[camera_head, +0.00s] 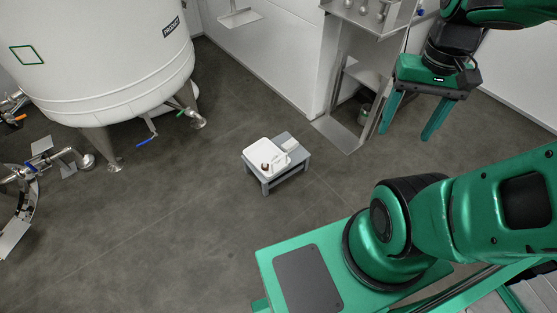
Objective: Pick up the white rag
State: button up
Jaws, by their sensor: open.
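A low grey stool or small table (284,176) stands on the floor near the middle of the view. On its right part lies a small flat white piece (289,145) that looks like the white rag; it is too small to be sure.
A large white tank (100,60) on metal legs stands at the upper left, with pipes and valves (40,165) at the left edge. A white wall and a metal stand (345,100) are behind the stool. Open dark floor (150,240) lies left of and in front of the stool.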

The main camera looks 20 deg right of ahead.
aim_at(288, 147)
jog(key=k, duration=0.5)
jog(key=z, duration=0.65)
jog(key=i, duration=2)
jog(key=u, duration=0.65)
